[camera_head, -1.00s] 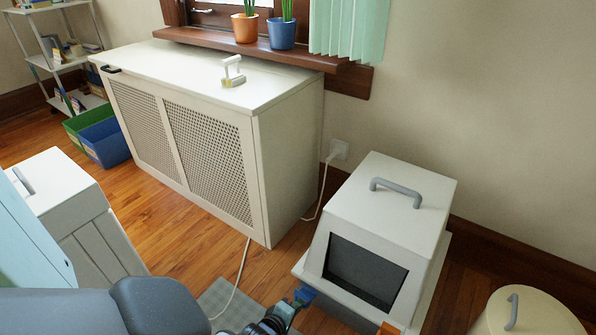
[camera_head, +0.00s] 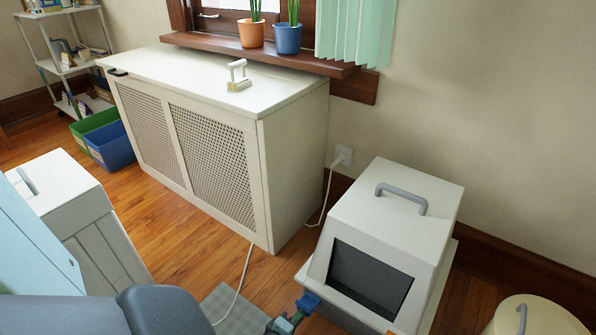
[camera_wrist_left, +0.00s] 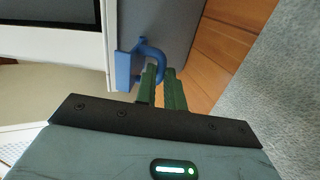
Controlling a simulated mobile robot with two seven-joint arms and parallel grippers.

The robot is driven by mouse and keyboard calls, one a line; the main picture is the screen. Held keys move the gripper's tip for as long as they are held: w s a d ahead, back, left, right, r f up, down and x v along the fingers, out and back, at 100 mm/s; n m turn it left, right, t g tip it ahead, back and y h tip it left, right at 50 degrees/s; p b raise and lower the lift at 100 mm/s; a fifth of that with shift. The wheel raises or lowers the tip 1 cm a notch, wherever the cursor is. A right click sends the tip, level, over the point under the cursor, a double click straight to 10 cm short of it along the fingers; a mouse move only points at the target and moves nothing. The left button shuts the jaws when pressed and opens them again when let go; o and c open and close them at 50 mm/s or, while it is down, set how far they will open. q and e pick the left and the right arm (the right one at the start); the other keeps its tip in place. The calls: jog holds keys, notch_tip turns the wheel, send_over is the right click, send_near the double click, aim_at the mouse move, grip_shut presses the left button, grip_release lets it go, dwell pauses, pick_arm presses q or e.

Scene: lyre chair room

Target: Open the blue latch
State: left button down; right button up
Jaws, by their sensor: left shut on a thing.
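The blue latch (camera_head: 309,302) sits at the lower left front corner of a white box with a dark front panel (camera_head: 370,279). In the left wrist view the latch (camera_wrist_left: 124,71) is a blue plate with a curved blue handle. My left gripper (camera_head: 294,316) is at the latch in the head view. In the left wrist view its green fingers (camera_wrist_left: 161,75) are shut on the curved handle, whose lower end is partly hidden between them. My right gripper does not show in either view.
A white cabinet with mesh doors (camera_head: 210,150) stands behind, under the window sill. A white cord (camera_head: 327,195) runs down from a wall socket. A round cream bin (camera_head: 540,318) stands at the lower right. Bare wooden floor (camera_head: 185,235) lies in front of the cabinet.

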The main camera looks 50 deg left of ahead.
pick_arm(q)
jog(key=shift+d, duration=0.2)
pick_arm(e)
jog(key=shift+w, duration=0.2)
pick_arm(q)
jog(key=c, duration=1.8)
grip_release()
jog(key=shift+o, duration=0.2)
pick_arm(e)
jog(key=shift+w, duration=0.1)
